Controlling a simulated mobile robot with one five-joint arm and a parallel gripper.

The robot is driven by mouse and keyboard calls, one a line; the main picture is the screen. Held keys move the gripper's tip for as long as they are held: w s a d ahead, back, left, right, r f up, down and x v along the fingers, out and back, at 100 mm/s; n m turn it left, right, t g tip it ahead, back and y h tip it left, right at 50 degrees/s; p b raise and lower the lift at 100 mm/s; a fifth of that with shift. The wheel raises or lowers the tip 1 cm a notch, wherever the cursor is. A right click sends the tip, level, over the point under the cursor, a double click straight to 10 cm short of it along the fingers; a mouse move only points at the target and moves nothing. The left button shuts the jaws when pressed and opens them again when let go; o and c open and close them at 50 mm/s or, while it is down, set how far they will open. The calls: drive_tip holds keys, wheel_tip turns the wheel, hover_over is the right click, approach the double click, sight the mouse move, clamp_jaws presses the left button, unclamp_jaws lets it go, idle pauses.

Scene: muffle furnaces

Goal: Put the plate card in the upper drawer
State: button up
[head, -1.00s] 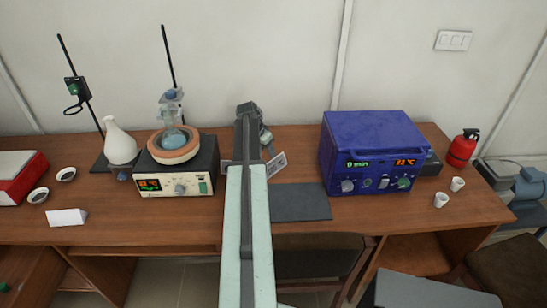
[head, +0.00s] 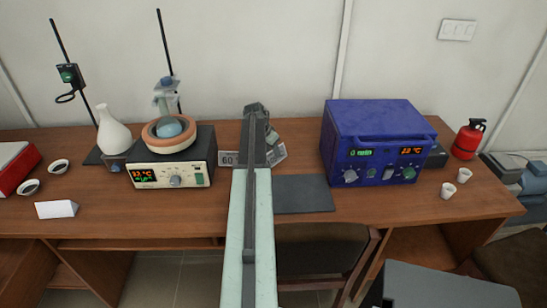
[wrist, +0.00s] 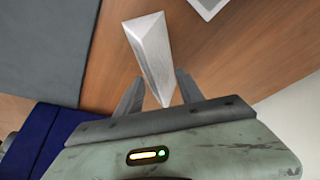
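A white folded card (wrist: 152,55), tent-shaped, lies on the wooden table in the wrist view. Its narrow end reaches between the two fingers of my gripper (wrist: 158,92). The fingers are apart, with a visible gap on both sides of the card. Another card with "60" (head: 229,158) shows just left of my arm. I cannot tell for sure which is the plate card. I cannot make out the upper drawer.
A blue furnace (head: 373,140) stands right of my arm, with a dark grey mat (head: 304,195) left of and before it. A heater with a flask (head: 172,172) stands left. A blank white tent card (head: 56,209) lies at the left front. A chair (head: 325,250) stands below.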

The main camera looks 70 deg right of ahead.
clamp_jaws()
drive_tip(key=shift+r, duration=0.1)
